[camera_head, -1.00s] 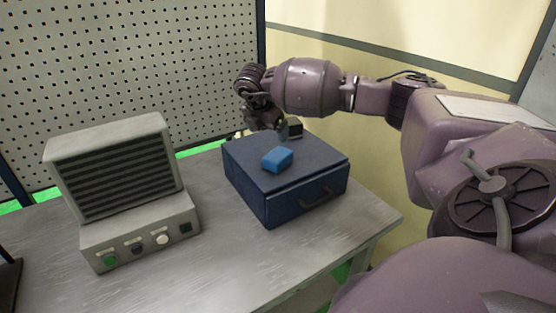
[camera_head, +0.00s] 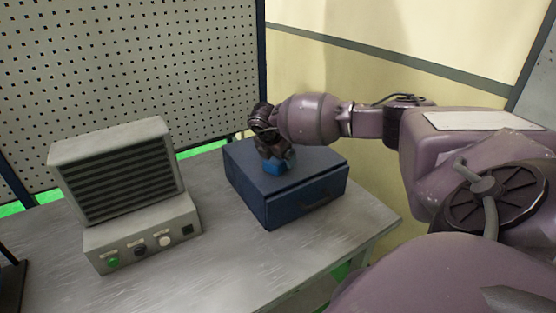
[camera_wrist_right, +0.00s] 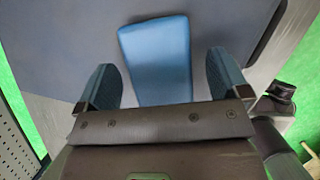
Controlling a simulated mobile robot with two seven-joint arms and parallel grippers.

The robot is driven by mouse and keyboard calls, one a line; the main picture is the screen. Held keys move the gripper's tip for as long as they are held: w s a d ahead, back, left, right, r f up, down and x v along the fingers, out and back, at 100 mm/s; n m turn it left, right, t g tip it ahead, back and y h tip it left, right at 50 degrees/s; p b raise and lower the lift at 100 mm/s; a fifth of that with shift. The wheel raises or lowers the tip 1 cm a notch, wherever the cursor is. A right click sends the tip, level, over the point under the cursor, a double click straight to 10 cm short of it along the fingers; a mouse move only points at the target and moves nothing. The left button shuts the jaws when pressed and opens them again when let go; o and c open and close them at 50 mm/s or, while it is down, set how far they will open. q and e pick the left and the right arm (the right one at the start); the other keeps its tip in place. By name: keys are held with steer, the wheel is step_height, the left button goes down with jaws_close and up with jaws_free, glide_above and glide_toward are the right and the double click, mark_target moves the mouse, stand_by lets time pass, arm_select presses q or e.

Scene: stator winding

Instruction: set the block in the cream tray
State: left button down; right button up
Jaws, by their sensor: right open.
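The blue block (camera_head: 273,169) lies on top of a dark blue drawer box (camera_head: 310,178) on the table. In the right wrist view the block (camera_wrist_right: 156,58) reaches in between the two fingers, with a gap on each side. My right gripper (camera_head: 276,160) is right above the block in the head view and hides part of it. It also shows in the right wrist view (camera_wrist_right: 163,80), open, its fingers on either side of the block's near end. No cream tray is in view. My left gripper is not in view.
A grey machine (camera_head: 130,200) with a slatted front and knobs stands on the left of the metal table (camera_head: 220,260). A pegboard wall (camera_head: 150,60) stands behind. The table's front middle is clear. The drawer's handle faces the front right.

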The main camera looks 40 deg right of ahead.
steer(key=shift+d+f, duration=0.2)
steer(key=shift+f, duration=0.3)
steer(key=c, duration=1.2)
